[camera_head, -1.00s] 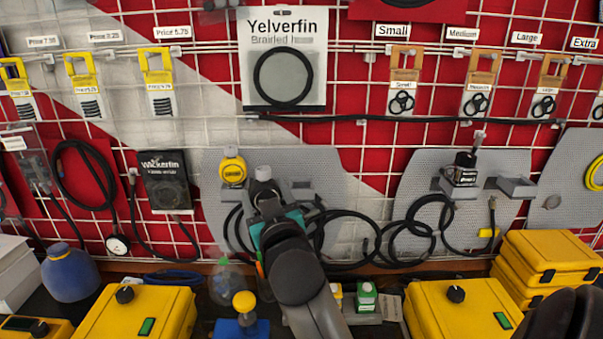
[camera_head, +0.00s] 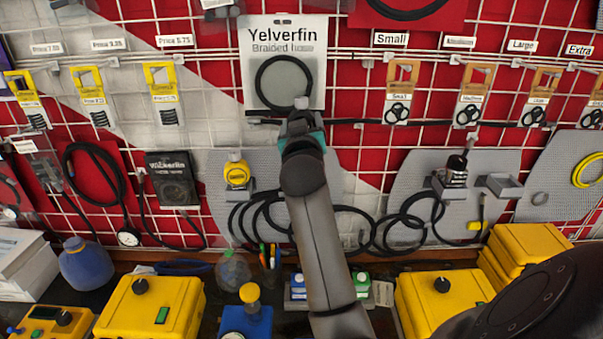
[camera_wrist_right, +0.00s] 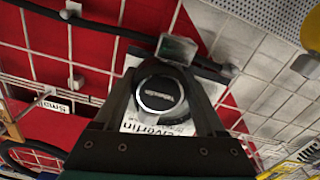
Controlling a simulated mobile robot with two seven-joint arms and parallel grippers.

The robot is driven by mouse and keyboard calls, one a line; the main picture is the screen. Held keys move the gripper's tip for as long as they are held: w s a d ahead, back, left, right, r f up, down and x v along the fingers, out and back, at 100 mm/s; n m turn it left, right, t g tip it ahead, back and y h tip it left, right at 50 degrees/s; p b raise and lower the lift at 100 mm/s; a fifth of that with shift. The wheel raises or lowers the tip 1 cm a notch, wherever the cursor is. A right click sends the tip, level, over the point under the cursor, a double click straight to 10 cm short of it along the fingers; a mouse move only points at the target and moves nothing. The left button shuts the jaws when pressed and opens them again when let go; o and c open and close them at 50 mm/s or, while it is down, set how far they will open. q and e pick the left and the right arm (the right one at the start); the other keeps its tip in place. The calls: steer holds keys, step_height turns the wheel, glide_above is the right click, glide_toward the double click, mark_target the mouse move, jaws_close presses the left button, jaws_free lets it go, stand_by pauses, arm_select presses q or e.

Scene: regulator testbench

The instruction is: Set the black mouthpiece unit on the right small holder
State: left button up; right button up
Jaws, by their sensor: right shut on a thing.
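My right gripper (camera_head: 300,128) is raised in front of the wall grid, just below the Yelverfin hose pack. It is shut on the black mouthpiece unit (camera_head: 297,117), which is mostly hidden by the gripper in the head view. In the right wrist view the unit's round black face with a silver ring (camera_wrist_right: 160,93) sits between the dark fingers. On the right grey panel, a black unit with a metal band (camera_head: 455,172) stands on one holder, and an empty small grey holder (camera_head: 501,186) sits to its right. My left gripper is not in view.
Black hoses (camera_head: 405,222) loop across both panels. Yellow cases (camera_head: 440,297) stand on the bench below. The Yelverfin pack (camera_head: 285,60) hangs close behind the gripper.

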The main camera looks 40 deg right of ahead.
steer(key=shift+f+b, duration=0.6)
steer(key=shift+f, duration=5.25)
steer(key=shift+f, duration=0.1)
steer(key=o, duration=1.1)
steer(key=shift+f, duration=0.15)
steer(key=o, duration=0.5)
steer(key=shift+c, duration=0.2)
steer(key=shift+r, duration=0.2)
